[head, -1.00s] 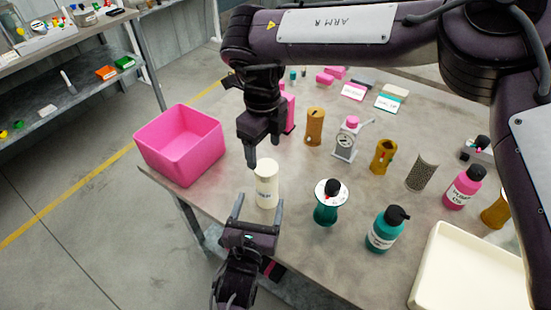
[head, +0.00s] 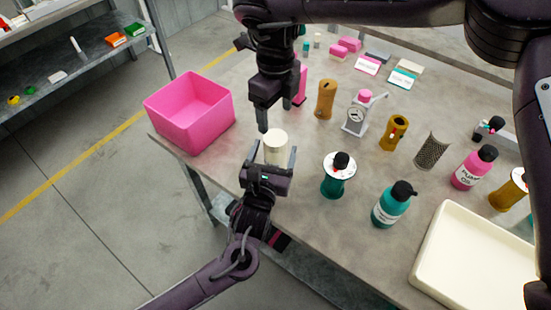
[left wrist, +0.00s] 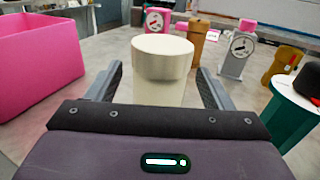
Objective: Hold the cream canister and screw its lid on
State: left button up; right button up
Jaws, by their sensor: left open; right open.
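The cream canister (head: 276,147) stands upright near the table's front left edge, with a cream lid (head: 276,136) on top; I cannot tell how tightly it sits. My left gripper (head: 268,163) is open, its fingers reaching either side of the canister's lower part. In the left wrist view the canister (left wrist: 163,88) stands between the open fingers (left wrist: 160,84), with gaps on both sides, and its lid (left wrist: 162,46) shows as a wider top. My right gripper (head: 264,117) points down, just above and slightly left of the lid. It is open and empty.
A pink bin (head: 190,112) stands to the left. A green-based stand with a round white top (head: 336,176) is close on the right. Beyond it are a teal bottle (head: 391,204) and a cream tray (head: 470,260). Ochre cylinders (head: 326,99) and a dial gauge (head: 357,114) stand behind.

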aim_at(275, 137)
pick_arm(q)
jog(key=shift+x, duration=1)
grip_shut()
jog(key=shift+s, duration=0.1)
pick_arm(e)
jog(key=shift+a+f, duration=0.1)
jog(key=shift+a, duration=0.05)
jog(key=shift+f, duration=3.95)
